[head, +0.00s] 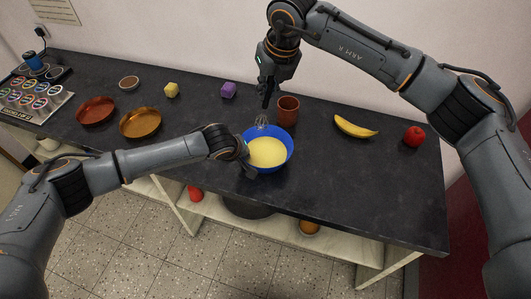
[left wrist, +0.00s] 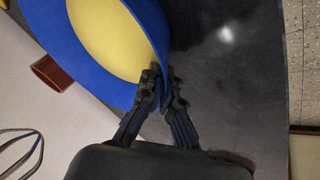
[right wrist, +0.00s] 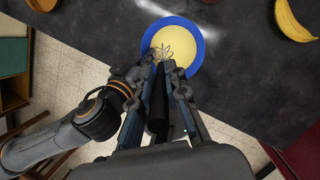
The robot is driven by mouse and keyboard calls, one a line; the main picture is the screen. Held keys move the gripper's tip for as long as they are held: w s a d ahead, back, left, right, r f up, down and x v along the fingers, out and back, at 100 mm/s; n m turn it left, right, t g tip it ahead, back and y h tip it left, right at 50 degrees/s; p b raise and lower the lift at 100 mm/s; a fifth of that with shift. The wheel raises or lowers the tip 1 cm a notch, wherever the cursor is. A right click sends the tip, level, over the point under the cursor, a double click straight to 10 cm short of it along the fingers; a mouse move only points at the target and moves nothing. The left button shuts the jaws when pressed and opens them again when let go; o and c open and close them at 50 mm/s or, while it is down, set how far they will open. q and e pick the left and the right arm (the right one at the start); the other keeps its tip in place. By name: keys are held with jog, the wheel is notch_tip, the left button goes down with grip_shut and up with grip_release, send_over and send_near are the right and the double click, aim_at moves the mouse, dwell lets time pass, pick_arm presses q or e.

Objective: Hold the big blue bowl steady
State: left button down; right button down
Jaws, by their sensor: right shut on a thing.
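The big blue bowl (head: 289,153) stands on the dark counter with pale yellow content inside. It also shows in the left wrist view (left wrist: 87,62) and the right wrist view (right wrist: 203,50). My left gripper (head: 246,163) is at the bowl's near-left edge. In the left wrist view its fingers (left wrist: 163,80) straddle the blue wall closely; whether they grip it is unclear. My right gripper (head: 268,92) is shut on a whisk (head: 262,121), wires down, by the bowl's far side. The wires appear over the yellow content in the right wrist view (right wrist: 163,52).
A brown cup (head: 288,109) stands just behind the bowl. A banana (head: 355,127) and a red apple (head: 414,136) lie to the right. Orange (head: 95,111) and golden (head: 140,123) dishes stand left. The counter's front right is clear.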

dwell(0.3)
pick_arm(q)
jog(key=c, duration=1.5)
grip_release()
jog(key=shift+r, duration=0.1)
jog(key=shift+c, duration=0.2)
jog(key=shift+o, duration=0.5)
